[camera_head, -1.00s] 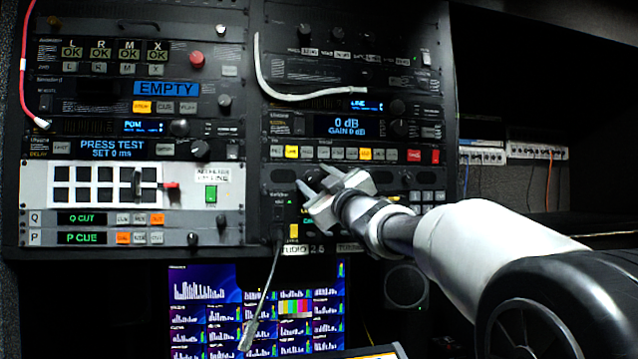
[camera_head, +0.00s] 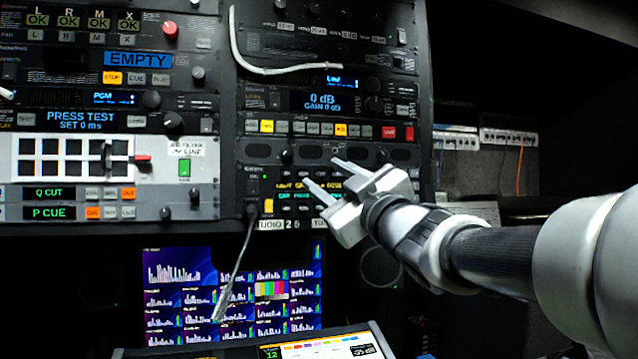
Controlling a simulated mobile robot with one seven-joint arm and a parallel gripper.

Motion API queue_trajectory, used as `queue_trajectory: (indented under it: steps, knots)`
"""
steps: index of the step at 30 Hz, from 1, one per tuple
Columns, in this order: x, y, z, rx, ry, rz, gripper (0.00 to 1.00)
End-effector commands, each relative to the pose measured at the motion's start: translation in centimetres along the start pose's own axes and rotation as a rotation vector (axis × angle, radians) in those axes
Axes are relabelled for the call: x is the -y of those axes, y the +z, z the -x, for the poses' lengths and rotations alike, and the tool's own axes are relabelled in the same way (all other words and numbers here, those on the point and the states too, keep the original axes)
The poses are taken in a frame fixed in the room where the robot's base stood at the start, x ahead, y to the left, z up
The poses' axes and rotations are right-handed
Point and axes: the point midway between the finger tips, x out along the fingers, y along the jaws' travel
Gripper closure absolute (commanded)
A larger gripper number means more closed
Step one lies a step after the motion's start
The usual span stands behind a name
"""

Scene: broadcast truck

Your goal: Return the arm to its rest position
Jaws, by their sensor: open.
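My gripper (camera_head: 322,174) is at the middle right of the head view, in front of the lower part of the right-hand equipment rack (camera_head: 228,120). Its two fingers are apart and point left toward the rack panel, with nothing between them. My white and black arm reaches in from the right edge. The fingers overlap the lower button panel in the picture. Whether they touch it, I cannot tell.
A left rack column holds a white button panel (camera_head: 70,148). A white cable (camera_head: 240,50) droops at the top, and a dark cable with a frayed-looking end (camera_head: 222,300) hangs below. Monitors (camera_head: 175,280) and a lit console screen (camera_head: 320,350) sit beneath. Patch panels (camera_head: 508,137) stand at right.

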Motion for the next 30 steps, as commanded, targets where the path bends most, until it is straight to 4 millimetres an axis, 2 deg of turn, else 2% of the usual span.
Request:
queue_trajectory:
  steps: [15, 17, 20, 23, 25, 28, 30]
  knots:
    - [-0.1, 0.0, 0.3, 0.002, 0.001, -0.001, 0.59]
    - [-0.3, 0.1, 0.5, 0.019, 0.01, -0.007, 0.59]
    - [-1.6, 1.4, 1.7, 0.12, 0.055, -0.039, 0.59]
    - [-3.1, 4.3, 5.0, 0.324, 0.126, -0.111, 0.59]
    - [-3.2, 7.1, 9.0, 0.511, 0.172, -0.188, 0.59]
    - [-1.4, 10.6, 15.7, 0.777, 0.201, -0.31, 0.59]
    - [0.7, 12.2, 20.4, 0.944, 0.196, -0.393, 0.59]
